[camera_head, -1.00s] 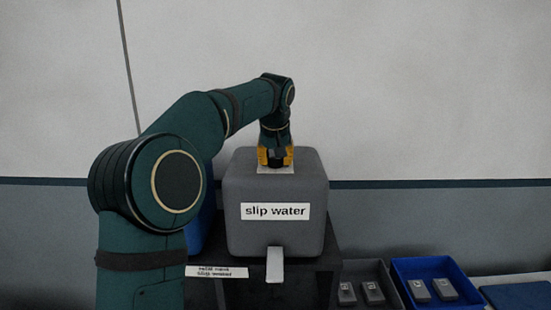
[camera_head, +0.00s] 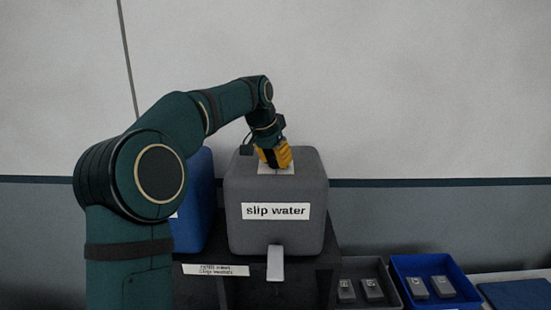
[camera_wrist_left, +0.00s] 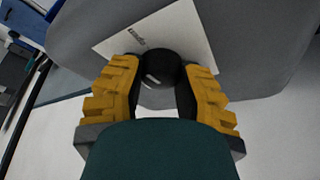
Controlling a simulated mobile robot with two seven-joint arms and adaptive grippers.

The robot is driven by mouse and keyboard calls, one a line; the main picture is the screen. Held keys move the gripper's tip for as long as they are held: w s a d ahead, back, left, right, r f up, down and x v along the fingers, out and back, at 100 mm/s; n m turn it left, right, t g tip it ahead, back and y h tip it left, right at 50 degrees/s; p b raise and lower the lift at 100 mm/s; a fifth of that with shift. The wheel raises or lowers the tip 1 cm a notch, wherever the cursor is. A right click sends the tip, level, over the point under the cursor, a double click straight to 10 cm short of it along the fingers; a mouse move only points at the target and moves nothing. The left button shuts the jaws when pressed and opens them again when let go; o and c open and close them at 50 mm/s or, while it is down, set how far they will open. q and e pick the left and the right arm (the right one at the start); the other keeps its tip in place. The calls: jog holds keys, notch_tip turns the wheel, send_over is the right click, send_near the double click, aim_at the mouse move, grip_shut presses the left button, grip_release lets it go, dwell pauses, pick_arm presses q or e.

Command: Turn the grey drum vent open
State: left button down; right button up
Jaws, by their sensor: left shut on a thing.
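The grey drum (camera_head: 276,232) labelled "slip water" stands on a dark stand in the head view. Its top carries a white label plate (camera_head: 289,171), also in the left wrist view (camera_wrist_left: 186,35). My left gripper (camera_head: 274,160) points down at the drum's top. In the left wrist view my left gripper (camera_wrist_left: 160,88) has its yellow fingers on either side of a round black vent cap (camera_wrist_left: 160,67) and is shut on it. The head view hides the cap behind the fingers. My right gripper is not in view.
A blue drum (camera_head: 196,215) stands left of the grey one, behind my arm. A light grey tap lever (camera_head: 275,263) hangs at the grey drum's front. Grey (camera_head: 378,268) and blue (camera_head: 408,262) bins with small grey items stand at the lower right.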

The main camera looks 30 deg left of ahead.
pick_arm(q)
jog(key=shift+f+m+h, duration=0.15)
jog(key=shift+m+h, duration=0.15)
jog(key=shift+m, duration=0.4)
jog(key=c, duration=0.7)
grip_release()
jog(key=shift+c, duration=0.2)
jog(key=shift+o, duration=1)
jog(key=shift+w, duration=0.1)
jog(key=v, duration=1.2)
